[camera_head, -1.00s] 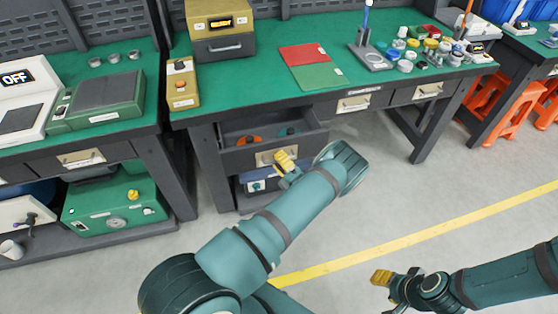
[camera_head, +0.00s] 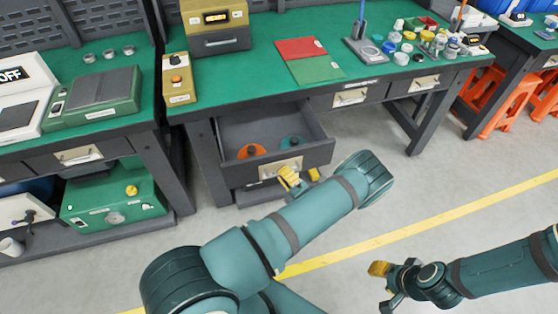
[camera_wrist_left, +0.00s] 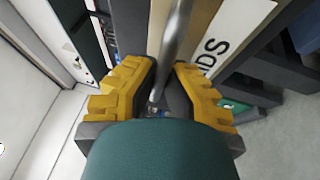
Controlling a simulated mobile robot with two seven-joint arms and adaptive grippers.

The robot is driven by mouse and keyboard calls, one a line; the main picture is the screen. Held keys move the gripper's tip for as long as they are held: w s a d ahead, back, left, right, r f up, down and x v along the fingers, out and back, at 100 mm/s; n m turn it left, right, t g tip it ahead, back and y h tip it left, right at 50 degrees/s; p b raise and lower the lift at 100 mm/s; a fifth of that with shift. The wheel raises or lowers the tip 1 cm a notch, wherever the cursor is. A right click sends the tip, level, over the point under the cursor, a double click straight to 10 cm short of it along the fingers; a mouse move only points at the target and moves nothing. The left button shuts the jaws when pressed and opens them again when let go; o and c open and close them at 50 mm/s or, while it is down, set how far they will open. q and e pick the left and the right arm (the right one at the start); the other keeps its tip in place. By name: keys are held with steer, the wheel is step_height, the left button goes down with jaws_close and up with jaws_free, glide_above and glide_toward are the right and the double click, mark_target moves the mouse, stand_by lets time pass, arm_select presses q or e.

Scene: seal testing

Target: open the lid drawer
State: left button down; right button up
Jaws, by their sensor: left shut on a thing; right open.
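The lid drawer (camera_head: 275,140) under the green-topped bench is pulled well out. An orange lid (camera_head: 251,151) and a teal lid (camera_head: 292,142) lie inside it. My left gripper (camera_head: 300,177) is at the drawer's front, its yellow fingers shut on the metal bar handle. In the left wrist view, the handle (camera_wrist_left: 175,45) runs between the two yellow fingers, beside a label ending in "DS" (camera_wrist_left: 215,55). My right gripper (camera_head: 383,284) is open and empty above the floor at the lower right.
Two shut drawers (camera_head: 350,97) (camera_head: 424,83) are further right under the bench. A green device (camera_head: 112,203) stands on the lower shelf at left. Jars and bottles (camera_head: 425,42) crowd the bench's right. The floor in front is clear, with a yellow line (camera_head: 420,229).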

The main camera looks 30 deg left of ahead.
arm_select(q)
steer(key=s+d, duration=0.4)
steer(key=d, duration=0.1)
steer(key=shift+s, duration=0.25)
steer(key=c, duration=1)
jaws_free()
steer(key=shift+v, duration=3.75)
